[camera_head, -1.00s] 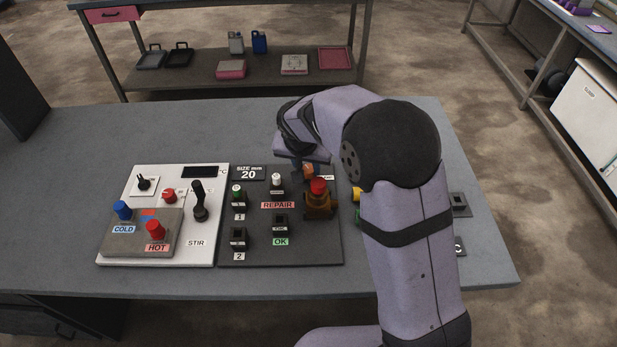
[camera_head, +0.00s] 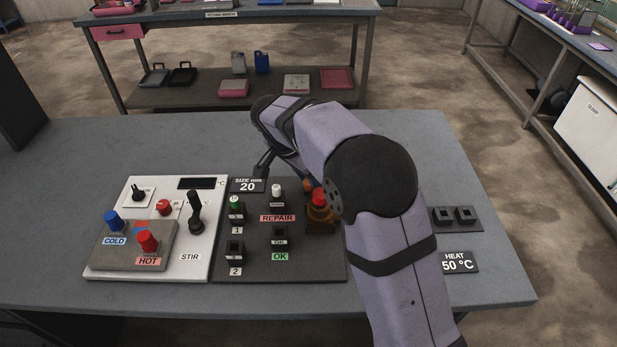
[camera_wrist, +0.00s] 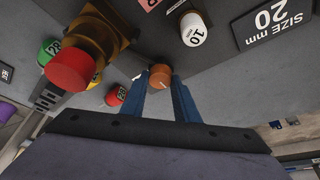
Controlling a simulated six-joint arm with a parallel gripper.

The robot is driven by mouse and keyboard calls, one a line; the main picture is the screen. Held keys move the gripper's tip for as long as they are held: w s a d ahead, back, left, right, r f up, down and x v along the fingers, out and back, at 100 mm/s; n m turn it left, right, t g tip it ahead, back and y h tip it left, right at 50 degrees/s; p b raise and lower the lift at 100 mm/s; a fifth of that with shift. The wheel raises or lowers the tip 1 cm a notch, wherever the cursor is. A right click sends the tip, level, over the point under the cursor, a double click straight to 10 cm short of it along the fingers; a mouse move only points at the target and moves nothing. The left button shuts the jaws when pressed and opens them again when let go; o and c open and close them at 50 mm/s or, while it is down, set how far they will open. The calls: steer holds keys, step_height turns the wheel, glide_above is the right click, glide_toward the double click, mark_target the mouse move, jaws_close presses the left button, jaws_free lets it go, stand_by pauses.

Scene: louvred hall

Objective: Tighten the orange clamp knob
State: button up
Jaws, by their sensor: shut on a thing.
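The orange clamp knob (camera_wrist: 160,76) sits between the two blue fingertips of my gripper (camera_wrist: 162,84) in the wrist view. The fingers are shut on the knob's sides, and a small pale mark shows on its face. In the head view only a sliver of the orange knob (camera_head: 307,185) shows beside the red-topped fixture, and my arm hides most of it. My gripper's fingers are hidden in the head view behind my wrist.
A red knob on a brown fixture (camera_head: 319,214) stands close to the clamp knob. A white peg (camera_head: 277,190) and the SIZE mm 20 sign (camera_head: 247,185) are nearby. The white panel (camera_head: 197,262) with COLD, HOT and STIR controls lies left. Bare bench (camera_head: 60,190) lies farther left.

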steer(key=o, duration=1.1)
steer(key=shift+r, duration=0.1)
steer(key=shift+b+v, duration=0.55)
steer(key=shift+v, duration=3.05)
steer(key=s+d+f+n+y+p, duration=0.1)
steer(key=s+d+n, duration=0.25)
steer(key=d, duration=0.25)
steer(key=s+d+n+y+p, duration=0.1)
steer(key=s+d+n+y, duration=0.2)
steer(key=d, duration=0.4)
steer(key=s+d+f+n+g+p, duration=0.1)
steer(key=s+f, duration=0.1)
steer(key=s, duration=0.4)
steer(key=s+d+f+g+p, duration=0.1)
steer(key=s+f, duration=0.1)
steer(key=s, duration=0.5)
steer(key=s+f+n+g+p, duration=0.1)
steer(key=s+f, duration=0.1)
steer(key=s, duration=0.4)
steer(key=shift+s+d+f+n+h+p, duration=0.25)
steer(key=shift+d+f+n+h+p, duration=0.05)
steer(key=shift+d+f+n, duration=0.1)
